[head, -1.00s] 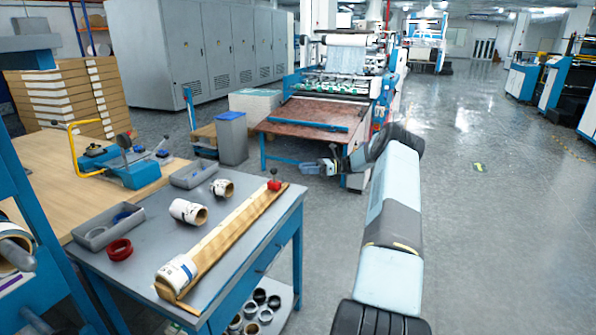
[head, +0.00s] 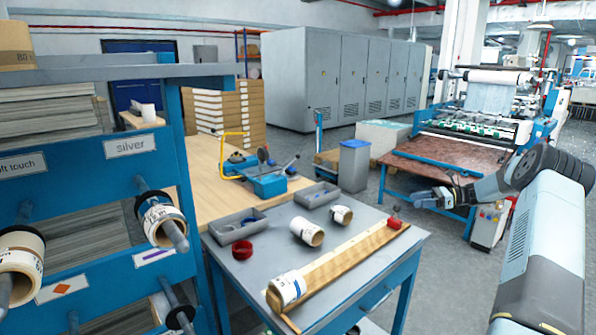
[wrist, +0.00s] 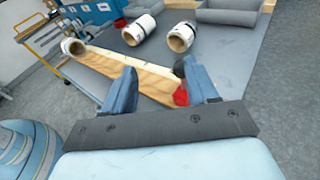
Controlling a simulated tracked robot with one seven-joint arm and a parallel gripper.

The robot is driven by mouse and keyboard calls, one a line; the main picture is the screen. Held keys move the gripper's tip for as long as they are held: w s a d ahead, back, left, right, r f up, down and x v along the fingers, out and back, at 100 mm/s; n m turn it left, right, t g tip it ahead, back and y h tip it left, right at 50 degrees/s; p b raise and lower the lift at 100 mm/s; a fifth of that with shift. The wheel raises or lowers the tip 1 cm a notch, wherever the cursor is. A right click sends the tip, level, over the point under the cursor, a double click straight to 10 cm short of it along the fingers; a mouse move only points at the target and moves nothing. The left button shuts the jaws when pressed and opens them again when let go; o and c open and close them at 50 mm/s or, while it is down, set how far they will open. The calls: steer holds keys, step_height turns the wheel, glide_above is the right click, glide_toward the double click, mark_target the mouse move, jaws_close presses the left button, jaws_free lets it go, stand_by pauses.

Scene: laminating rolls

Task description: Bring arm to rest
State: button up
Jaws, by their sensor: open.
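My arm (head: 545,240) reaches out on the right side of the head view and bends back at the elbow toward the table. My gripper (head: 430,200) is held in the air beyond the table's right end, near the laminating machine in the picture. In the wrist view my gripper (wrist: 155,90) has its two blue-grey fingers spread apart with nothing held between them. Past the fingers lie the wooden measuring board (wrist: 110,70) and its red stop (wrist: 181,96), partly hidden by the right finger.
A grey table (head: 345,228) bears the board (head: 345,265) with one roll on it, two more rolls (head: 307,231), a red ring (head: 242,250) and grey trays (head: 235,228). A blue rack (head: 185,190) with rolls on pegs stands left. The laminating machine (head: 480,130) stands behind. Floor shows at right.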

steer(key=s+a+r+n+g+h, duration=0.3)
steer(key=s+a+r+n+h, duration=0.65)
steer(key=s+a+r, duration=1.05)
steer(key=s+a+r+n+t+h, duration=0.1)
steer(key=s+n, duration=0.5)
steer(key=s, duration=1)
steer(key=s+a+n+t+h, duration=0.2)
steer(key=s+n+t+h, duration=0.2)
steer(key=s, duration=1.1)
steer(key=shift+s+r+n+h, duration=0.35)
steer(key=shift+r+n+h, duration=0.1)
steer(key=shift+n, duration=0.4)
steer(key=shift+a, duration=0.15)
steer(key=shift+c, duration=0.4)
